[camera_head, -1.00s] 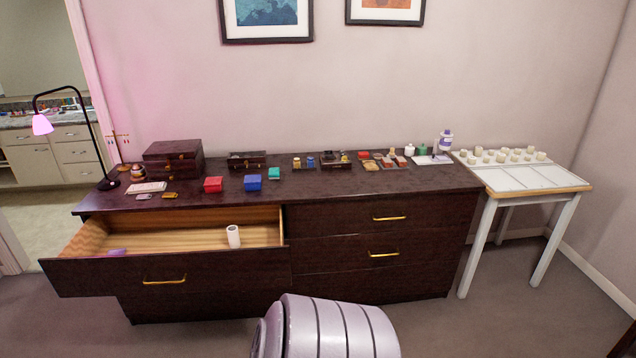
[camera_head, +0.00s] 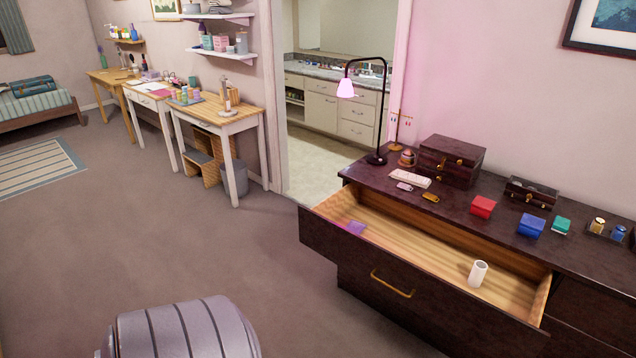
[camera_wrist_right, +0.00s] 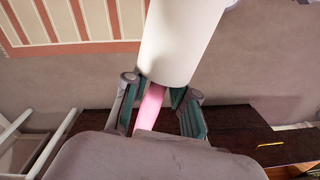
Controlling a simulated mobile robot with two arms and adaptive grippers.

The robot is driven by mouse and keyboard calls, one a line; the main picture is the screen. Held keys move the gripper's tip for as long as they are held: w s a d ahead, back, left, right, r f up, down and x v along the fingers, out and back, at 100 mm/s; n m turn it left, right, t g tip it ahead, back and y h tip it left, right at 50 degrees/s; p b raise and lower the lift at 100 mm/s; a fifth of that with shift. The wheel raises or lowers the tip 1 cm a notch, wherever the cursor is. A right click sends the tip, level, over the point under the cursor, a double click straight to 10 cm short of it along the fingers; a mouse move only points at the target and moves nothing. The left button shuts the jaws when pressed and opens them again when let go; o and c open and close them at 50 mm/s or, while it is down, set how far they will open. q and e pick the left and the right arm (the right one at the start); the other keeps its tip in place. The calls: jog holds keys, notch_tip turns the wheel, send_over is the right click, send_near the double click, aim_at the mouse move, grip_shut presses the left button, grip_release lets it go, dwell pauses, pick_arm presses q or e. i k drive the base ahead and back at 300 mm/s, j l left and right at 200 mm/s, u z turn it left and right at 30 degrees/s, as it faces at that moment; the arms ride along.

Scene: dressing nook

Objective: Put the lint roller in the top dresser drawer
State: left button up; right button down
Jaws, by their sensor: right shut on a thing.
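The lint roller (camera_wrist_right: 180,40), a wide white cylinder on a pink handle, shows in the right wrist view. My right gripper (camera_wrist_right: 160,93) is shut on its pink handle, with the white roll extending beyond the fingers. The top left dresser drawer (camera_head: 405,245) stands open in the head view. Inside it are a white cylinder (camera_head: 477,274) standing near the right end and a small purple item (camera_head: 356,228) near the left end. Neither gripper shows in the head view. My left gripper is not in view.
The dresser top holds a lamp (camera_head: 378,120), dark boxes (camera_head: 450,160), a red box (camera_head: 483,207) and a blue box (camera_head: 531,225). Narrow tables (camera_head: 215,108) line the left wall. Open floor (camera_head: 200,240) lies left of the dresser. A striped rug (camera_head: 40,168) lies farther left.

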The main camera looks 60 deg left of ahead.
aim_at(399, 252)
jog(key=i+j+u, duration=0.2)
jog(key=j+u, duration=0.2)
jog(key=i+j+u, duration=0.2)
jog(key=u, duration=0.2)
jog(key=i+j+u, duration=0.15)
jog(key=i+u, duration=0.6)
jog(key=i+j, duration=0.1)
jog(key=i, duration=0.6)
jog(key=j+u, duration=0.05)
